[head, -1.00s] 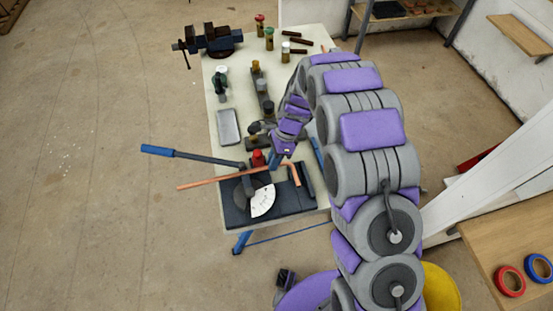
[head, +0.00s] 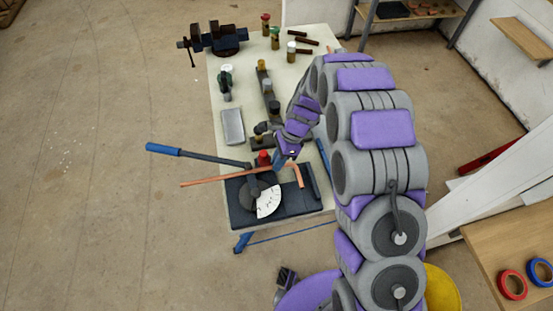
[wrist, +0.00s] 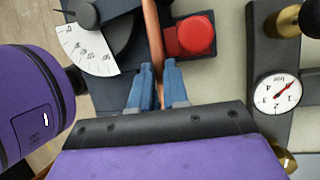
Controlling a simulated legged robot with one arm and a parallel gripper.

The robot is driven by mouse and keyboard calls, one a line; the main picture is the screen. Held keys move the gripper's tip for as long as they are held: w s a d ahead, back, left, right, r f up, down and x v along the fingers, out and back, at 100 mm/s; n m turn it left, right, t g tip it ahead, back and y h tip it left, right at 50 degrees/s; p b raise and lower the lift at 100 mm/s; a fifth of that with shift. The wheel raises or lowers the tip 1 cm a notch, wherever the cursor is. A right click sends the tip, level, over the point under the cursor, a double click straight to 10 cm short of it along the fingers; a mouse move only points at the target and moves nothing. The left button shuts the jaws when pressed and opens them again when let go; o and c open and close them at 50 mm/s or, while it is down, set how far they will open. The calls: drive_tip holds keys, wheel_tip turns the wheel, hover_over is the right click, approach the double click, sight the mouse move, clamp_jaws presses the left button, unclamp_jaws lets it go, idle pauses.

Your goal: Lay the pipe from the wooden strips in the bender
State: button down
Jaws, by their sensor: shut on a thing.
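The copper pipe (head: 225,178) has a bent right end and lies across the bender (head: 285,207) in the head view. My gripper (head: 281,163) is shut on it near the bend. In the wrist view, the blue fingertips (wrist: 159,75) close on both sides of the pipe (wrist: 152,35), which runs between the bender's white dial (wrist: 85,52) and a red block (wrist: 190,36). I cannot tell whether the pipe touches the bender or is just above it. Two dark brown strips (head: 306,41) at the table's far end may be the wooden strips.
The bender's blue-handled lever (head: 180,151) sticks out left past the table (head: 228,90). A vise (head: 220,40) is at the far left corner. A grey tray (head: 232,127), valve fittings (head: 225,82) and a gauge (wrist: 277,94) stand nearby.

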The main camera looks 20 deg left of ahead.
drive_tip(key=shift+s+d+r, duration=0.1)
drive_tip(key=shift+d+r, duration=0.1)
drive_tip(key=shift+d, duration=0.75)
drive_tip(key=shift+d+p, duration=0.15)
drive_tip(key=shift+p, duration=0.25)
drive_tip(key=shift+d+r, duration=0.1)
drive_tip(key=shift+d, duration=0.3)
drive_tip(key=shift+a+p, duration=0.15)
drive_tip(key=shift+p, duration=0.4)
drive_tip(key=shift+d+f, duration=0.2)
drive_tip(key=shift+f, duration=0.65)
drive_tip(key=shift+f+p, duration=0.3)
drive_tip(key=shift+f, duration=0.2)
drive_tip(key=c, duration=1.1)
unclamp_jaws()
drive_tip(key=shift+o, duration=0.2)
